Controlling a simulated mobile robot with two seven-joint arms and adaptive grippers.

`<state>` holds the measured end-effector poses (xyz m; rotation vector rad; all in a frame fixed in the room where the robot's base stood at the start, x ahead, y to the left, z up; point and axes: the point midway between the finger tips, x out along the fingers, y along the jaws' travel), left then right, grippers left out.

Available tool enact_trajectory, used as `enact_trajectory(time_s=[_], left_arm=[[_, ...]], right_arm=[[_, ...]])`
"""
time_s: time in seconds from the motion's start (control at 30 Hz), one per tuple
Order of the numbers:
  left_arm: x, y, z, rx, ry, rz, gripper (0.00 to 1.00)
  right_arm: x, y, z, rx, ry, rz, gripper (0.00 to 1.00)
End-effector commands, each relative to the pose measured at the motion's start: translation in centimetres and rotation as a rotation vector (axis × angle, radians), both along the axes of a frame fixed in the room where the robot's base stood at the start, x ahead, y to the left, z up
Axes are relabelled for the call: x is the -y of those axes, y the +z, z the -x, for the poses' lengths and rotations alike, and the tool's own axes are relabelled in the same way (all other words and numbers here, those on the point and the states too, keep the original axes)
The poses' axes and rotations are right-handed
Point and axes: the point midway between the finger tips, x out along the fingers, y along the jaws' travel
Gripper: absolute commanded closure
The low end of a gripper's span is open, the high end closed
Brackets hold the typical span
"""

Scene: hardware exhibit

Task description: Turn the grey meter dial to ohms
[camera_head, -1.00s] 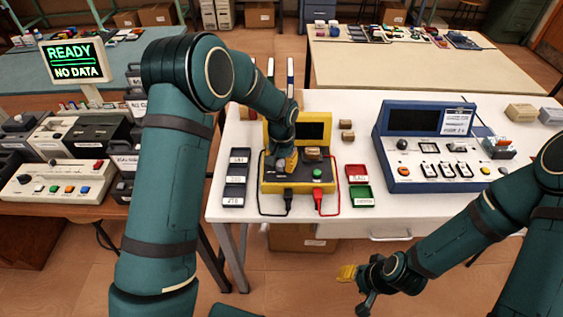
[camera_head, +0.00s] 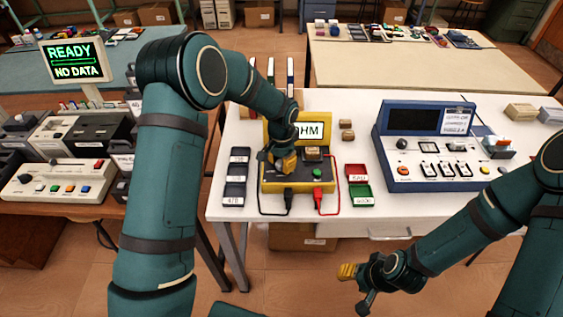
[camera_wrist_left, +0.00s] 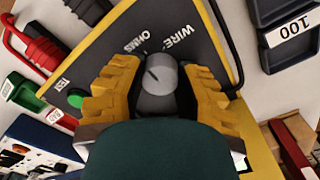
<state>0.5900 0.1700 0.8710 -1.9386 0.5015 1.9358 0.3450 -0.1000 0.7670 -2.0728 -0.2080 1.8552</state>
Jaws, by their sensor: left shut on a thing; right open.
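The yellow meter (camera_head: 270,187) stands on the white table, its raised screen (camera_head: 315,131) reading "OHM", partly covered by my left arm. In the left wrist view the grey dial (camera_wrist_left: 158,78) sits between the two yellow fingers of my left gripper (camera_wrist_left: 160,70), which is shut on it. The dial's dark pointer mark slants toward the "OHMS" label (camera_wrist_left: 130,38); "WIRE" is printed beside it. In the head view my left gripper (camera_head: 283,161) hides the dial. My right gripper (camera_head: 356,287) is open and empty, in front of the table.
Red and black leads plug into the meter's front. Small dark trays (camera_head: 236,173) stand left of it; a red tray (camera_head: 357,173) and a green tray (camera_head: 363,196) stand right. A green button (camera_head: 317,172) is close to my left gripper. A blue console (camera_head: 425,150) stands further right.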

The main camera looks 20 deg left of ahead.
Motion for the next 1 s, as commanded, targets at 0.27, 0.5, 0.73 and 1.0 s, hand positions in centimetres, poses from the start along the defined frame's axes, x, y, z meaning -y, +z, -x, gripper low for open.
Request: enact_trajectory(time_s=[0.27,0.5,0.73,1.0], left_arm=[[0.0,-0.1,0.1,-0.004,0.001,0.000,0.32],[0.0,0.1,0.0,-0.001,0.001,0.000,0.32],[0.0,3.0,0.0,0.003,0.002,0.001,0.32],[0.0,8.5,0.0,0.002,0.002,0.001,0.32]], right_arm=[[0.0,0.0,0.0,0.000,0.000,0.000,0.53],[0.0,0.0,0.0,0.000,0.000,0.000,0.53],[0.0,0.0,0.0,0.000,0.000,0.000,0.53],[0.0,0.0,0.0,0.000,0.000,0.000,0.53]])
